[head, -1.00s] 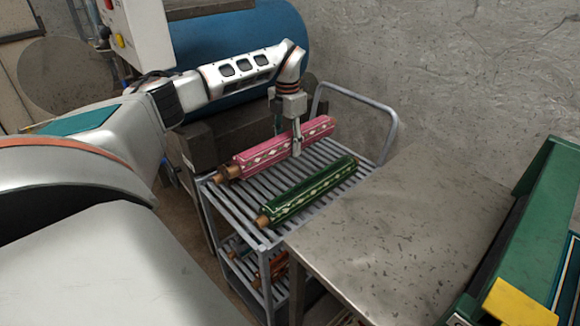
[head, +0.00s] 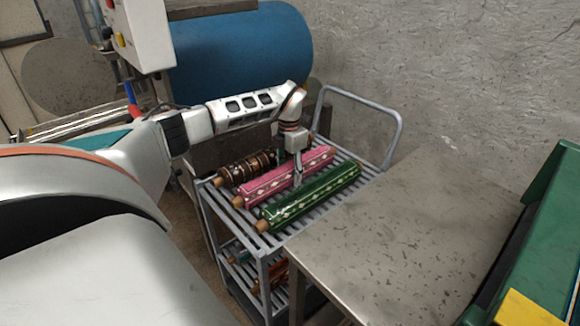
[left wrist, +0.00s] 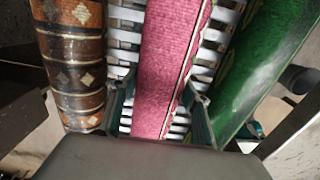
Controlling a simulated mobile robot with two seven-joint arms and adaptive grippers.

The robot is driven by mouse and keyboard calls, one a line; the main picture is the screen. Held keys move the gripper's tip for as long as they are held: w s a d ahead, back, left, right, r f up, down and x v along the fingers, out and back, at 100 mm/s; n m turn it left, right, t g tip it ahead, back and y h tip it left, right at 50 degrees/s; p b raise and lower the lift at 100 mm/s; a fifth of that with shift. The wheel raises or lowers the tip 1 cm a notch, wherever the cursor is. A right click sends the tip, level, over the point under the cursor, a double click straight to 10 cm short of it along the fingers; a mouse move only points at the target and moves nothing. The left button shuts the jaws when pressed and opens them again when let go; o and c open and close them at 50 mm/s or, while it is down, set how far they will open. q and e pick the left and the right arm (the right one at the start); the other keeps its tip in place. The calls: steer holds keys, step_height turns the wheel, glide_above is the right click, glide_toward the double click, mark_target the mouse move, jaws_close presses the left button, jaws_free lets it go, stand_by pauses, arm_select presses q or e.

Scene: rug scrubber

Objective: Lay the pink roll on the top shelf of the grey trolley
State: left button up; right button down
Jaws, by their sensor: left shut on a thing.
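The pink roll (head: 258,187), with white diamond marks, lies lengthwise over the slatted top shelf of the grey trolley (head: 322,208), between a brown roll and a green roll. My left gripper (head: 297,182) is shut on the pink roll near its middle from above. In the left wrist view, the fingers stand on either side of the pink roll (left wrist: 163,65), with slats visible below it. The roll is level and at about its neighbours' height. I cannot tell whether it touches the slats. My right gripper is out of view.
The brown patterned roll (head: 245,168) lies left of the pink one, and the green roll (head: 310,197) lies close on its right. A metal table (head: 400,230) stands right of the trolley. The trolley handle (head: 370,98) rises at the back. A blue cylinder (head: 240,55) is behind.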

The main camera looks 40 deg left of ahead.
mark_target(290, 166)
arm_select(q)
steer(key=o, duration=1.7)
step_height(290, 166, up, 11)
steer(key=shift+p, duration=1.15)
steer(key=shift+r, duration=0.6)
